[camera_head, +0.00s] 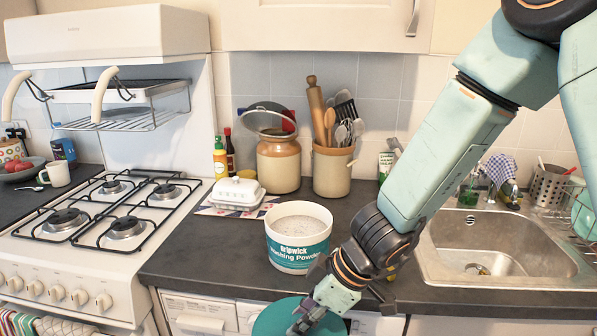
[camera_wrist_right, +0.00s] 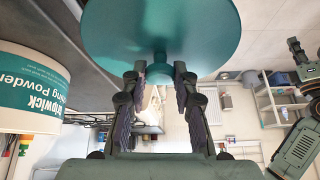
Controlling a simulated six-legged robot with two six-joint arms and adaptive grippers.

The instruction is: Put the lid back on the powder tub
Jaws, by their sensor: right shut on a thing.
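The powder tub (camera_head: 298,237) is white with a teal label and stands upright on the dark counter near its front edge. Its top is open and pale powder shows inside. The round teal lid (camera_head: 279,320) is at the bottom of the head view, in front of the counter edge and apart from the tub. My right gripper (camera_head: 309,318) is shut on the lid. In the right wrist view the lid (camera_wrist_right: 160,30) lies across the fingertips (camera_wrist_right: 160,75), which close on its middle. The tub (camera_wrist_right: 30,95) shows at the left there.
A white butter dish (camera_head: 237,192) sits behind and left of the tub. A stoneware jar (camera_head: 279,163) and a utensil crock (camera_head: 332,172) stand at the back. The gas hob (camera_head: 120,212) is left, the sink (camera_head: 490,250) right. Bare counter (camera_head: 205,245) lies left of the tub.

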